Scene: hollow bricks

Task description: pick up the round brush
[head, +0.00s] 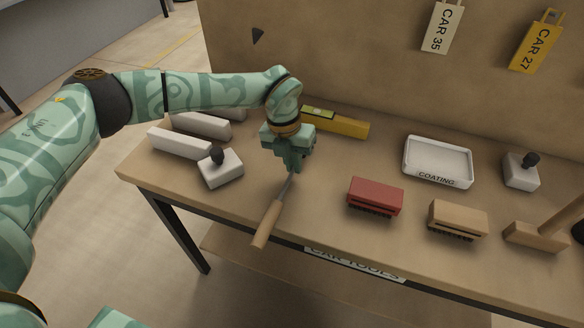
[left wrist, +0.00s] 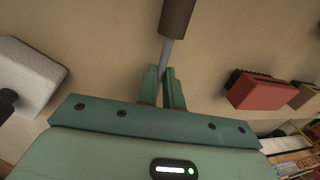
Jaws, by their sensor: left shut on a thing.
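My left gripper (head: 290,170) points down over the middle of the bench, its fingers close together on the thin metal shank of a wooden-handled tool (head: 267,223). The handle slants toward the front and its end overlaps the bench's front edge. In the left wrist view the shank runs from the brown handle (left wrist: 177,16) down between the fingertips (left wrist: 167,78). The tool's other end is hidden by the gripper, so I see no bristles and cannot tell whether it is the round brush. I cannot tell whether it touches the bench. My right gripper is not in view.
A white block with a dark knob (head: 221,170) stands left of the gripper, a red brush (head: 375,195) to the right. A tan brush (head: 458,217), the COATING tray (head: 437,180) and another knobbed block (head: 521,173) lie farther right. A yellow level (head: 345,127) is behind.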

